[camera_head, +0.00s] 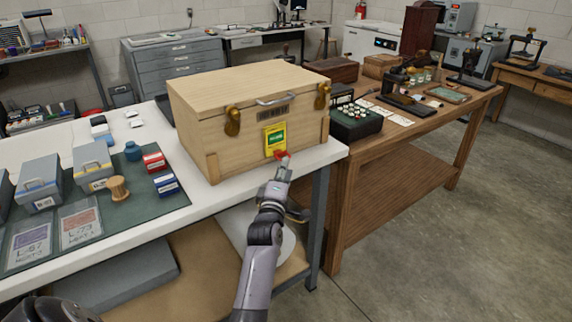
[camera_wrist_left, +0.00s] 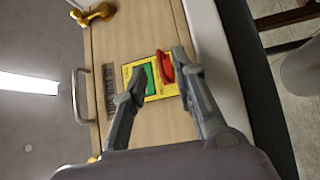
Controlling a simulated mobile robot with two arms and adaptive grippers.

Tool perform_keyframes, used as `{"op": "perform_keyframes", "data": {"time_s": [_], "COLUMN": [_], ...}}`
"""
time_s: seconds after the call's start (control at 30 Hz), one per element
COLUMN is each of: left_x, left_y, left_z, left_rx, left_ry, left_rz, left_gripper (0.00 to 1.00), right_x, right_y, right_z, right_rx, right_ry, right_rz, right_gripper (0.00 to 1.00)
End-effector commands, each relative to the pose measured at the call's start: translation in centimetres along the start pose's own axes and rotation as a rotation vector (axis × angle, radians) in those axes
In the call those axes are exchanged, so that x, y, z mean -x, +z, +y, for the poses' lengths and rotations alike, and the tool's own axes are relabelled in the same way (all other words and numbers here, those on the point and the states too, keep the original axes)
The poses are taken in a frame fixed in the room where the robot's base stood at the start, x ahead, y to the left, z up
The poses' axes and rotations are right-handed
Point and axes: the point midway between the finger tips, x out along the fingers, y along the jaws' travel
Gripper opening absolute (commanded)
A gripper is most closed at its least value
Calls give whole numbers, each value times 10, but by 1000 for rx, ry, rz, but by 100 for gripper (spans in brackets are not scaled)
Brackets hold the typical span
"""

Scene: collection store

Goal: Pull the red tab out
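A pale wooden crate (camera_head: 245,119) with brass latches and a metal handle stands on the white bench. A yellow and green label panel (camera_head: 273,140) is on its front, with a red tab (camera_head: 282,154) at the lower right. My left gripper (camera_head: 284,168) is right in front of the tab. In the left wrist view, the red tab (camera_wrist_left: 165,67) shows between the spread fingers of the left gripper (camera_wrist_left: 160,66), close to the right-hand finger. I cannot tell whether that finger touches it. The green part (camera_wrist_left: 149,78) lies nearer the other finger. My right gripper is not in view.
A green mat (camera_head: 130,207) with boxes, a wooden spool (camera_head: 118,188) and a blue jar (camera_head: 133,151) lies left of the crate. A wooden table (camera_head: 430,118) with a dark case (camera_head: 355,122) stands close on the right. The floor (camera_head: 450,230) is clear at right.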

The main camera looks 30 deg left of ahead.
Motion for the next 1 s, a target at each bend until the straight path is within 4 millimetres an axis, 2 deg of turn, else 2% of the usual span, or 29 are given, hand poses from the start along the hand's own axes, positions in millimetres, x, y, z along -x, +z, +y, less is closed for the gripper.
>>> {"op": "perform_keyframes", "data": {"time_s": [0.1, 0.3, 0.87, 0.97, 1.0], "left_x": [21, 39, 40, 42, 43], "left_y": [0, 0, 1, 8, 15], "left_z": [-1, -1, -1, -13, -25], "left_rx": [0, -1, -2, -29, -54], "left_ry": [-3, -2, -3, -26, -48], "left_rz": [-1, -1, -2, -21, -39], "left_gripper": [25, 25, 25, 25, 25], "right_x": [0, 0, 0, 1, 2], "right_y": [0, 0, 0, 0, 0], "right_z": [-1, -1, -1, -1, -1], "right_rx": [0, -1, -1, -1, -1], "right_ry": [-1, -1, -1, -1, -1], "right_rz": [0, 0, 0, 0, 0], "right_gripper": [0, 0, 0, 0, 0]}}
